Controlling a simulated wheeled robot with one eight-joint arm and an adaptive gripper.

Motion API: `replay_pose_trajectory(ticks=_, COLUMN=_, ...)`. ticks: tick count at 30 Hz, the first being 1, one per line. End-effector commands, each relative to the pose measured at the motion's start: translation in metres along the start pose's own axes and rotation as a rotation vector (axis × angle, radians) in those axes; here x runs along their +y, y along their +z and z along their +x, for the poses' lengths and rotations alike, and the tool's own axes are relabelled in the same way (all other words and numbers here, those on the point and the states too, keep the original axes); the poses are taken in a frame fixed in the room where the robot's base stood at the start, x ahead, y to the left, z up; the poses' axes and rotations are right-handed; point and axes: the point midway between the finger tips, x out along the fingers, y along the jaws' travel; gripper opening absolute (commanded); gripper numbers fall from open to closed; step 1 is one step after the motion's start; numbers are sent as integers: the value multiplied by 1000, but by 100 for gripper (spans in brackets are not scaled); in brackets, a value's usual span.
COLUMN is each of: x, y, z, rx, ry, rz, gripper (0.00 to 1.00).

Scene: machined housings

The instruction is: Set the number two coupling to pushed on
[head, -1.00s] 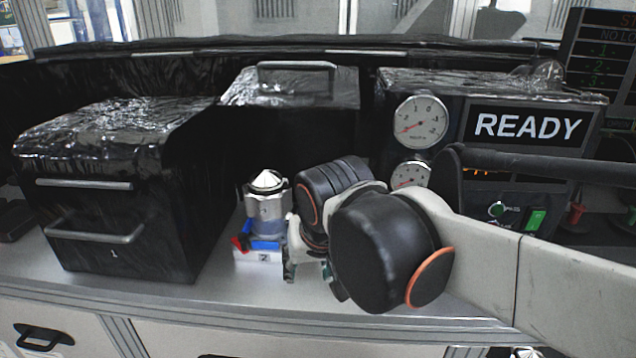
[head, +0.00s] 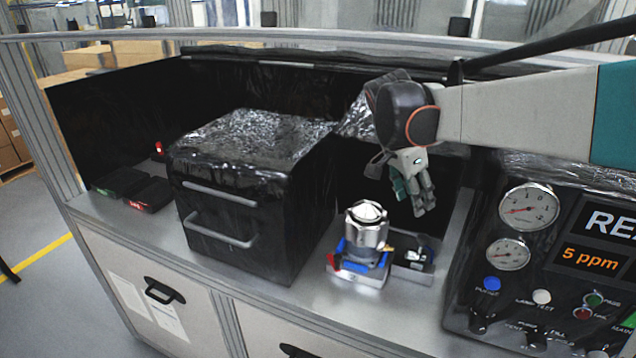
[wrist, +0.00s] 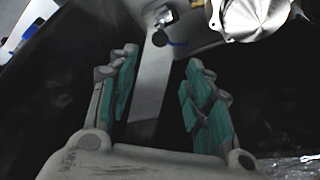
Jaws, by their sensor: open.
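A silver cylindrical housing (head: 368,228) with a pale conical top stands upright on a small white base (head: 355,276) with blue and red parts. A small brass-coloured fitting (head: 389,248) shows at its right side, facing a low black and white block (head: 412,256); I cannot tell whether they touch. My gripper (head: 413,196), with green finger pads, hangs above and right of the housing, apart from it. In the wrist view the gripper (wrist: 160,78) is open and empty, and the housing (wrist: 250,14) shows at the top right, beyond the fingers.
A black box with two handles (head: 245,190) stands left of the housing. A black panel with gauges (head: 528,208) and a display stands on the right. Dark walls close off the back. Bare bench (head: 330,312) lies in front of the housing.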

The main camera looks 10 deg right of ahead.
Motion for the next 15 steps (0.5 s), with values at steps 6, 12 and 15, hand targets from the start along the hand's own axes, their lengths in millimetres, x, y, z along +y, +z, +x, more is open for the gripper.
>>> replay_pose_trajectory(ticks=6, x=-2, y=-1, z=20, rx=1, ry=4, rz=9, gripper=46)
replay_pose_trajectory(ticks=12, x=-1, y=0, z=58, rx=1, ry=3, rz=9, gripper=46)
replay_pose_trajectory(ticks=15, x=-1, y=0, z=78, rx=1, ry=4, rz=9, gripper=46)
